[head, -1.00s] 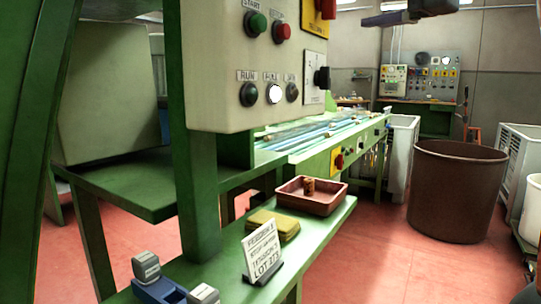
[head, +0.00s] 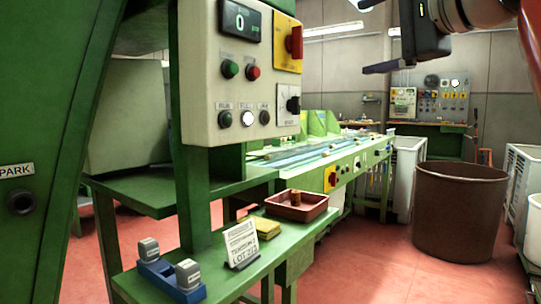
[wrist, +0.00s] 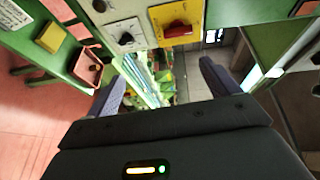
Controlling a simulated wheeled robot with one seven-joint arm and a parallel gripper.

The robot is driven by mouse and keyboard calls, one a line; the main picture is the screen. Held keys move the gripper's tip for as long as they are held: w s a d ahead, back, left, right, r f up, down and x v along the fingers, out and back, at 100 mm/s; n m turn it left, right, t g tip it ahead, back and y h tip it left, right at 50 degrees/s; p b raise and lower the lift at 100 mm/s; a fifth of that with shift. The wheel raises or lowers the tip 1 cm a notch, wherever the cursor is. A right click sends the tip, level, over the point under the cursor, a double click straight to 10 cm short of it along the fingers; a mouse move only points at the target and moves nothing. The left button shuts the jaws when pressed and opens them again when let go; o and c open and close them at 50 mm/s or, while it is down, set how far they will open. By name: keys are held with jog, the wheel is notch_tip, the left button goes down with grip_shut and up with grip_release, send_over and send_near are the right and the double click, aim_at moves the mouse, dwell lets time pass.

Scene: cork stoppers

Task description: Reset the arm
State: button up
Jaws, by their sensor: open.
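My gripper (wrist: 160,85) is open and empty in the wrist view, its two dark fingers apart with the machine and floor seen past them. In the head view part of my gripper (head: 383,66) shows at the top right, raised in the air and clear of the bench, beside my orange and white arm link.
A red-brown tray (head: 297,214) holding a cork stopper (head: 295,197) sits on the green shelf, near yellow pads (head: 267,227), a lot sign (head: 241,246) and a blue holder with grey blocks (head: 167,275). A large brown bin (head: 460,215) stands on the floor at right.

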jog(key=w+a+f+n+g+h, duration=0.1)
jog(key=a+f+n+g+h, duration=0.2)
jog(key=f, duration=0.8)
jog(key=w+a+f+g+h, duration=0.15)
jog(key=a+f, duration=0.35)
jog(key=f, duration=0.6)
jog(key=s+d+f+n+g+h, duration=0.1)
jog(key=s+d+f+n, duration=0.1)
jog(key=s+f, duration=0.4)
jog(key=s+d+f+n+g+h, duration=0.1)
jog(key=s+f, duration=0.6)
jog(key=f, duration=0.9)
jog(key=s+d+f+n+g+h, duration=0.2)
jog(key=s+f+n, duration=0.3)
jog(key=f, duration=0.6)
jog(key=shift+s+d+f+n+g, duration=0.25)
jog(key=shift+s+d+n+g, duration=0.1)
jog(key=shift+s+d, duration=0.7)
jog(key=shift+s+a, duration=0.1)
jog(key=shift+a, duration=0.05)
